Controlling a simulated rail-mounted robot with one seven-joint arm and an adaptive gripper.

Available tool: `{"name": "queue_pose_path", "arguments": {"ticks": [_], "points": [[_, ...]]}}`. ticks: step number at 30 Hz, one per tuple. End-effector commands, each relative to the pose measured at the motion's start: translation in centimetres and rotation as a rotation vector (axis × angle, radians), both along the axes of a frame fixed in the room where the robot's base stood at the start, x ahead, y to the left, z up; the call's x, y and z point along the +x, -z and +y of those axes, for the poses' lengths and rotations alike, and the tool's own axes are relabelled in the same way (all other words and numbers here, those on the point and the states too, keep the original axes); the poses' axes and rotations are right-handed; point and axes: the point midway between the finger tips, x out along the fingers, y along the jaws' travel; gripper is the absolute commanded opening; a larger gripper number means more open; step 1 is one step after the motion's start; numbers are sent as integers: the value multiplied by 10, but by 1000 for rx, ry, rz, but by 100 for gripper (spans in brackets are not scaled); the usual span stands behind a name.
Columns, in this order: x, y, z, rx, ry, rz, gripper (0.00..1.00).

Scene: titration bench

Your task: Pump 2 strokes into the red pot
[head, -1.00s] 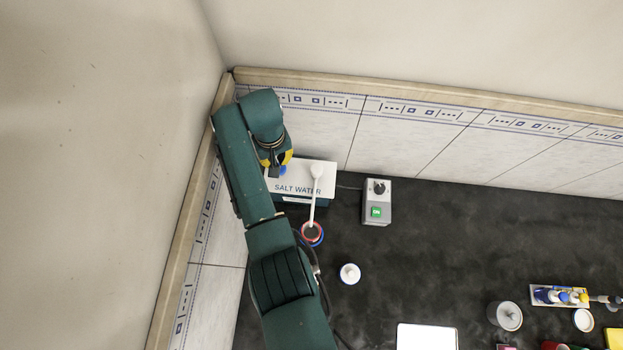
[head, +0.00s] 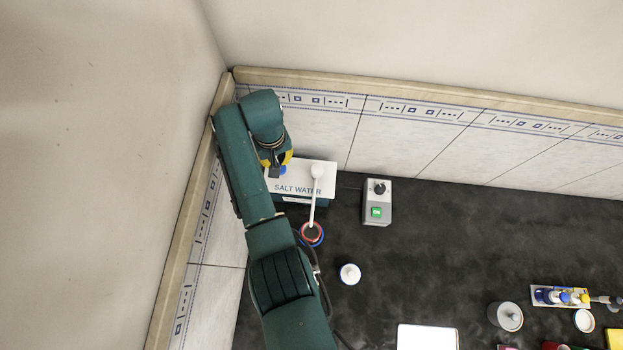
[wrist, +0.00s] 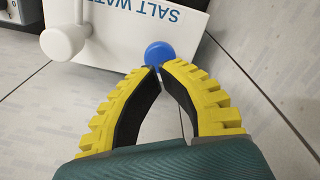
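The salt water dispenser (head: 325,175) is a white-topped box in the left back corner, and its top also shows in the wrist view (wrist: 115,25). A blue knob (wrist: 160,54) stands at its edge, partly seen in the head view (head: 283,170). A white spout (head: 312,205) reaches forward from the box over the red pot (head: 320,238), which has a red rim and a blue outer ring. My gripper (wrist: 159,68) has its yellow fingers together at the tips, right at the blue knob. Whether they touch it is unclear. The pot's contents are hard to tell.
A grey switch box (head: 377,202) with a green button stands right of the dispenser. A small white-capped container (head: 350,274) stands in front. A white plate (head: 427,337) and several lab items lie farther right. Tiled walls close off the left and back.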

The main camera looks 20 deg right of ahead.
Motion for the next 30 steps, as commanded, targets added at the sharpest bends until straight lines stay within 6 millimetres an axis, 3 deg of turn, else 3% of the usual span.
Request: {"name": "queue_pose_path", "arguments": {"ticks": [13, 30], "points": [[0, 1, 0, 0, 0, 0, 0], [0, 21, 0, 0, 0, 0, 0]]}}
